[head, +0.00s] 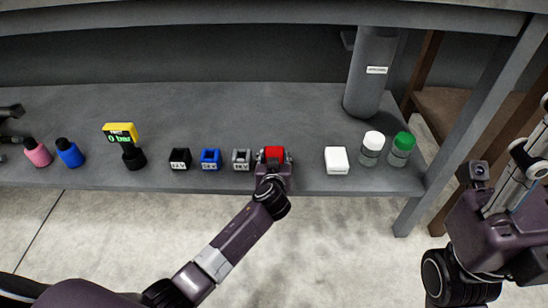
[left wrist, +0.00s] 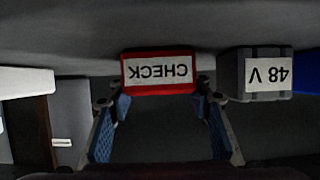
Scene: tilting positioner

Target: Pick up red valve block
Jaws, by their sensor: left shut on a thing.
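The red valve block (head: 274,154) is on the grey bench near its front edge, at the right end of a row of small blocks. My left gripper (head: 274,158) reaches it from the front and is shut on it, one finger on each side. In the left wrist view the red block (left wrist: 158,72) sits between the fingertips (left wrist: 158,98), its white CHECK label upside down. Whether its underside touches the bench is hard to tell. My right arm shows at the right edge, but its fingers cannot be made out.
A grey 48 V block (head: 241,159) stands close on the left, then blue (head: 210,159) and black (head: 180,159) blocks. A white box (head: 337,160), white-capped (head: 371,149) and green-capped (head: 401,149) jars stand right. A grey cylinder (head: 371,75) stands behind. A yellow gauge (head: 121,134) is left.

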